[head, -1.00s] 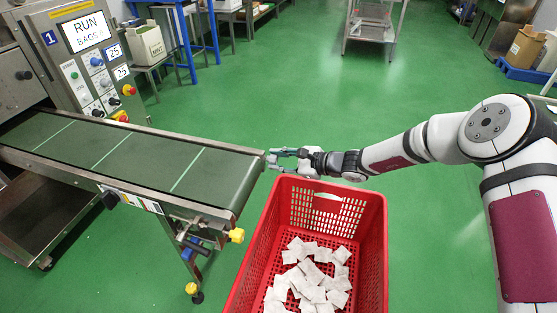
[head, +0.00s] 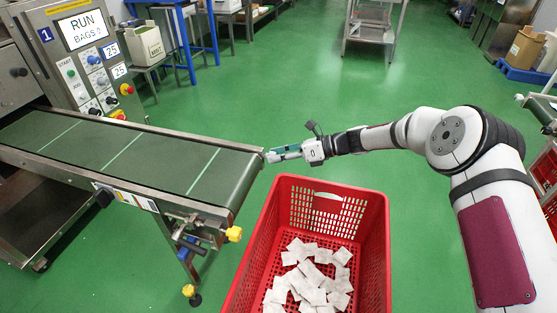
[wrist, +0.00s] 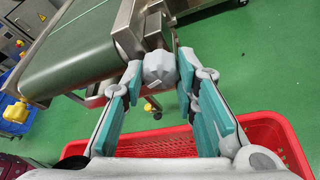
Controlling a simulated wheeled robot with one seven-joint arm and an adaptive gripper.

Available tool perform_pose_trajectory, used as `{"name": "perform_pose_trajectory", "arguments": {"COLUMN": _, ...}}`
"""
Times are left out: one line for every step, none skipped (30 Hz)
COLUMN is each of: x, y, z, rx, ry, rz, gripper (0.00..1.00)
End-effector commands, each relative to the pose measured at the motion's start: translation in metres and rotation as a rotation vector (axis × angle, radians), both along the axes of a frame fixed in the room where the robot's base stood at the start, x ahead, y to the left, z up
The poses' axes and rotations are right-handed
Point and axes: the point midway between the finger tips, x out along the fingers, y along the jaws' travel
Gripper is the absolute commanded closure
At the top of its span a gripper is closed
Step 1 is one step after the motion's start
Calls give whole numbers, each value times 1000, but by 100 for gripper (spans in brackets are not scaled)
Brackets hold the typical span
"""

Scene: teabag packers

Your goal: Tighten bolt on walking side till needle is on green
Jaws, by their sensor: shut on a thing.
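A grey lobed bolt head (wrist: 159,68) sits at the end corner of the conveyor (head: 160,150), on the side away from the head camera. My gripper (head: 272,156) reaches it from the right, above the far edge of the red crate. In the wrist view my gripper's teal-padded fingers (wrist: 160,88) are shut on the bolt head, one on each side. In the head view the fingers hide most of the bolt. I cannot make out a needle or a green zone for this bolt.
A red crate (head: 372,240) with several white teabags stands just below my gripper. A yellow knob (head: 233,234) is on the conveyor's near end corner. The control panel (head: 85,60) reads RUN. Green floor is clear behind my arm.

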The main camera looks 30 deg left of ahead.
Motion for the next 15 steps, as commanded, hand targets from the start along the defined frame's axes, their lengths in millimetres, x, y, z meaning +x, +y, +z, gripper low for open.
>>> {"name": "perform_pose_trajectory", "arguments": {"x": 2, "y": -1, "z": -3, "rx": -9, "ry": 37, "rz": -1, "gripper": 100}}
{"name": "perform_pose_trajectory", "arguments": {"x": 2, "y": -1, "z": -3, "rx": -16, "ry": 60, "rz": -1, "gripper": 100}}
{"name": "perform_pose_trajectory", "arguments": {"x": 2, "y": -1, "z": -3, "rx": -24, "ry": 93, "rz": -1, "gripper": 100}}
{"name": "perform_pose_trajectory", "arguments": {"x": 2, "y": -1, "z": -4, "rx": -29, "ry": 115, "rz": -2, "gripper": 100}}
{"name": "perform_pose_trajectory", "arguments": {"x": 2, "y": -1, "z": -4, "rx": -34, "ry": 137, "rz": -2, "gripper": 100}}
{"name": "perform_pose_trajectory", "arguments": {"x": 2, "y": -1, "z": -4, "rx": -41, "ry": 164, "rz": -3, "gripper": 100}}
{"name": "perform_pose_trajectory", "arguments": {"x": 3, "y": -1, "z": -4, "rx": -45, "ry": 183, "rz": -3, "gripper": 100}}
{"name": "perform_pose_trajectory", "arguments": {"x": 3, "y": -1, "z": -3, "rx": -49, "ry": 201, "rz": -3, "gripper": 100}}
{"name": "perform_pose_trajectory", "arguments": {"x": 3, "y": -1, "z": -3, "rx": -55, "ry": 224, "rz": -4, "gripper": 100}}
{"name": "perform_pose_trajectory", "arguments": {"x": 3, "y": -1, "z": -3, "rx": -58, "ry": 238, "rz": -3, "gripper": 100}}
{"name": "perform_pose_trajectory", "arguments": {"x": 3, "y": -1, "z": -3, "rx": -62, "ry": 253, "rz": -3, "gripper": 100}}
{"name": "perform_pose_trajectory", "arguments": {"x": 3, "y": -1, "z": -3, "rx": -67, "ry": 272, "rz": -3, "gripper": 100}}
{"name": "perform_pose_trajectory", "arguments": {"x": 3, "y": -1, "z": -3, "rx": -70, "ry": 282, "rz": -3, "gripper": 100}}
{"name": "perform_pose_trajectory", "arguments": {"x": 3, "y": -1, "z": -3, "rx": -73, "ry": 294, "rz": -4, "gripper": 100}}
{"name": "perform_pose_trajectory", "arguments": {"x": 3, "y": -1, "z": -3, "rx": -76, "ry": 307, "rz": -3, "gripper": 100}}
